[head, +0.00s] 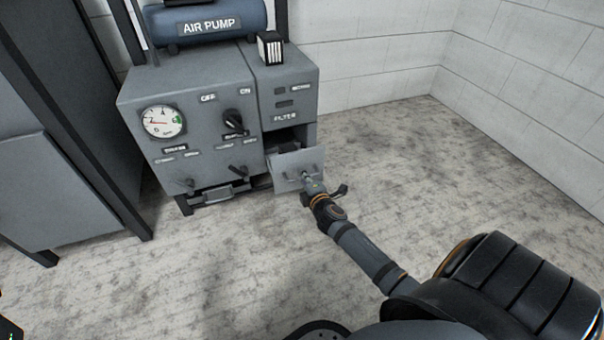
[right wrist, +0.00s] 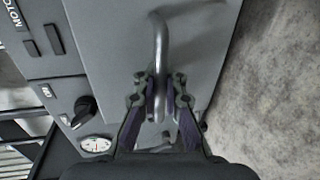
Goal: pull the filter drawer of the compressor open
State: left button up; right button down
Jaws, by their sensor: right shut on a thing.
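The filter drawer (head: 287,163) of the grey compressor cabinet (head: 195,105) stands partly open below the FILTER label, with a dark gap behind its front plate. My right gripper (head: 309,181) is at the drawer front. In the right wrist view the fingers (right wrist: 160,100) are shut on the bent metal drawer handle (right wrist: 160,42), one on each side of it. The drawer front (right wrist: 110,40) fills much of that view. The inside of the drawer is mostly hidden in the head view. My left gripper is not in view.
A blue air pump tank (head: 208,22) and a small dark box with a white striped face (head: 270,48) sit on the cabinet. A gauge (head: 162,121) and a black knob (head: 234,121) are left of the drawer. The floor (head: 420,160) to the right is clear.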

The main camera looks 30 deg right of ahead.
jog(key=shift+s, duration=0.3)
jog(key=c, duration=1.4)
grip_release()
jog(key=shift+c, duration=0.2)
jog(key=v, duration=1.2)
